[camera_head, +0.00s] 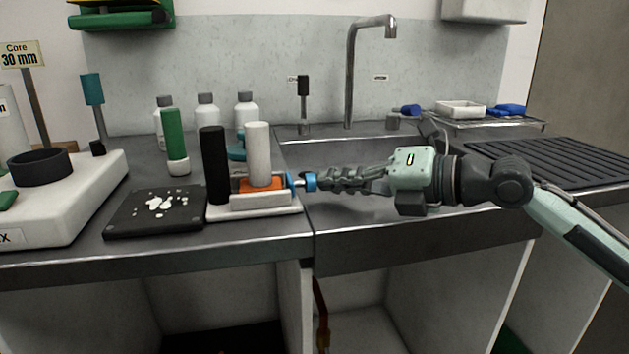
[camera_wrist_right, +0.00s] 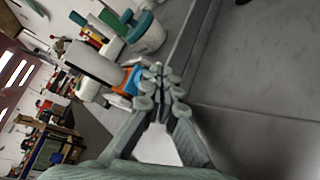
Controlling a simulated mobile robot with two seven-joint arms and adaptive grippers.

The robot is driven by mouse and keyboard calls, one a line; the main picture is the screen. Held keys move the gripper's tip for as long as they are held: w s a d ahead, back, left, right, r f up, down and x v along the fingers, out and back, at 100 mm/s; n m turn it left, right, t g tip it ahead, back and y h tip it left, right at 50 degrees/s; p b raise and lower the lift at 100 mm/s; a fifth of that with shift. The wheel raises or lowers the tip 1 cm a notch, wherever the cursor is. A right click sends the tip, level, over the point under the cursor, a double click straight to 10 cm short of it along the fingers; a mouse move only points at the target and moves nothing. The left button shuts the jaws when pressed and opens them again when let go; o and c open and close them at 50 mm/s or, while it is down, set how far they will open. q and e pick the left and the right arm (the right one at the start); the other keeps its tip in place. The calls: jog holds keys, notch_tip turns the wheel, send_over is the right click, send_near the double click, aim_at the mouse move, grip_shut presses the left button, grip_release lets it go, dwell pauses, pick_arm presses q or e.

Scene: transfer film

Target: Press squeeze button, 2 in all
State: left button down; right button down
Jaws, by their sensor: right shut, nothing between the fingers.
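A small device with a white base (camera_head: 262,206), an orange block (camera_head: 262,184) and an upright white cylinder (camera_head: 258,150) stands on the counter left of the sink. A blue round knob (camera_head: 310,182) sticks out of its right side and looks like the squeeze button. My right gripper (camera_head: 322,181) is shut and empty, its fingertips at the knob's right end; I cannot tell whether they touch or press it. In the right wrist view the shut fingertips (camera_wrist_right: 162,88) are beside the blue part (camera_wrist_right: 133,80) and the white cylinder (camera_wrist_right: 93,64). My left gripper is not in view.
A black cylinder (camera_head: 214,165) stands against the device's left. A dark plate (camera_head: 155,212) with white flakes lies further left. A green cylinder (camera_head: 174,135) and white bottles (camera_head: 206,112) stand behind. The sink (camera_head: 350,210) lies under my right gripper, with a tall faucet (camera_head: 350,75) behind.

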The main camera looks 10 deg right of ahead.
jog(key=shift+a, duration=0.5)
dwell(0.3)
jog(key=shift+d+f, duration=0.2)
jog(key=shift+d, duration=0.4)
jog(key=shift+d+b, duration=0.4)
jog(key=shift+d, duration=0.05)
jog(key=shift+r, duration=0.2)
jog(key=shift+d, duration=0.1)
